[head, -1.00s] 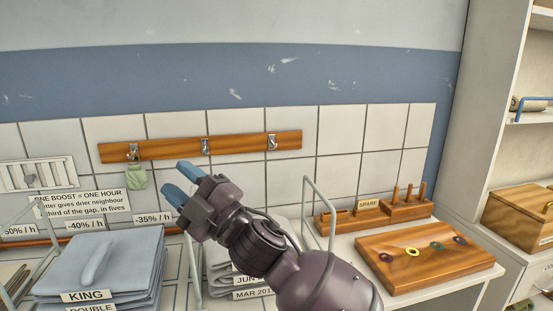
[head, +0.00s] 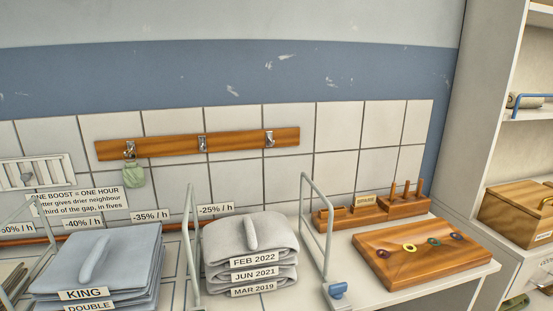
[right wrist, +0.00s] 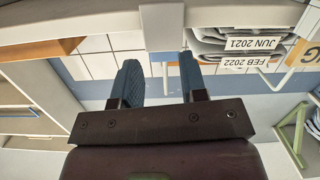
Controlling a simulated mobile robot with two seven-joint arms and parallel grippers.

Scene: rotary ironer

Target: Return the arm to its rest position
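My right gripper (right wrist: 162,82) shows in the right wrist view with its two blue fingers apart and nothing held between them. Past the fingertips is a pale edge with a short upright piece. The grey folded stack (right wrist: 238,48) appears upside down at the top right there, apart from the fingers. In the head view my right arm is out of sight. Only a small blue piece (head: 338,290) shows low by the wire divider; I cannot tell whether it is a fingertip. My left gripper is in neither view.
Grey folded linen (head: 250,243) with date labels and blue-grey linen (head: 100,262) labelled KING sit between wire dividers (head: 318,220). A wooden board (head: 422,262) with coloured rings lies at right. A hook rail (head: 225,143) holds a green tag (head: 133,175). Shelves stand far right.

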